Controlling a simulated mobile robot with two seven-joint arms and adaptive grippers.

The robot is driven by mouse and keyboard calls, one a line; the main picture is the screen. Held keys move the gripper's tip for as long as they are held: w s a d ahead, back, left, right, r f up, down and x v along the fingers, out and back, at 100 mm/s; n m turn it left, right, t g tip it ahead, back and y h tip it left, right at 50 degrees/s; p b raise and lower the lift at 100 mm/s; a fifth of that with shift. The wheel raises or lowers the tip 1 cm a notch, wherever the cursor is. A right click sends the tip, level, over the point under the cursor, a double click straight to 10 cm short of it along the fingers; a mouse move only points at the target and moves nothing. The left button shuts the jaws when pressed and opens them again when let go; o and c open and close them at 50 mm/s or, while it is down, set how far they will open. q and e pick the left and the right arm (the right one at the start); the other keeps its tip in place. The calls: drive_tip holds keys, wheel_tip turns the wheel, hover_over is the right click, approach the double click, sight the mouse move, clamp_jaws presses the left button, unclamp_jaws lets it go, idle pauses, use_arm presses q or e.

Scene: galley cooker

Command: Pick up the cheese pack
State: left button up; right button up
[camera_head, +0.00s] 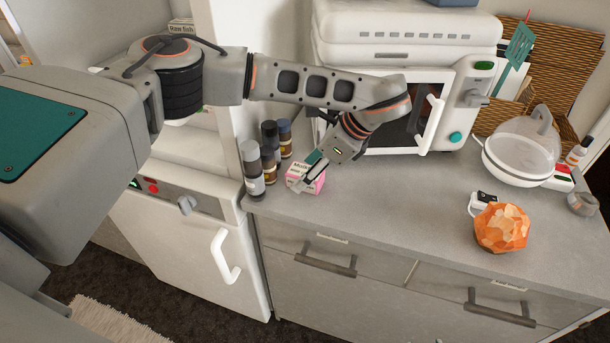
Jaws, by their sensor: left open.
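A small pink and white box with partly readable lettering, which looks like the cheese pack (317,186), stands on the grey counter near its front left edge. My left gripper (303,171) reaches down to it from the upper right. It is open, with its fingers right at the pack and covering part of its top and side. I cannot tell whether the fingers touch it. My right gripper is not in view.
A white microwave (395,80) stands behind. An orange faceted object (501,227) and a glass-lidded white pot (520,150) are at the right. The counter (400,205) between is clear.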

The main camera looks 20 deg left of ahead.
use_arm(q)
drive_tip(key=shift+a+f, duration=0.35)
drive_tip(key=shift+f, duration=0.15)
drive_tip(key=c, duration=1.4)
drive_tip(key=shift+r, duration=0.15)
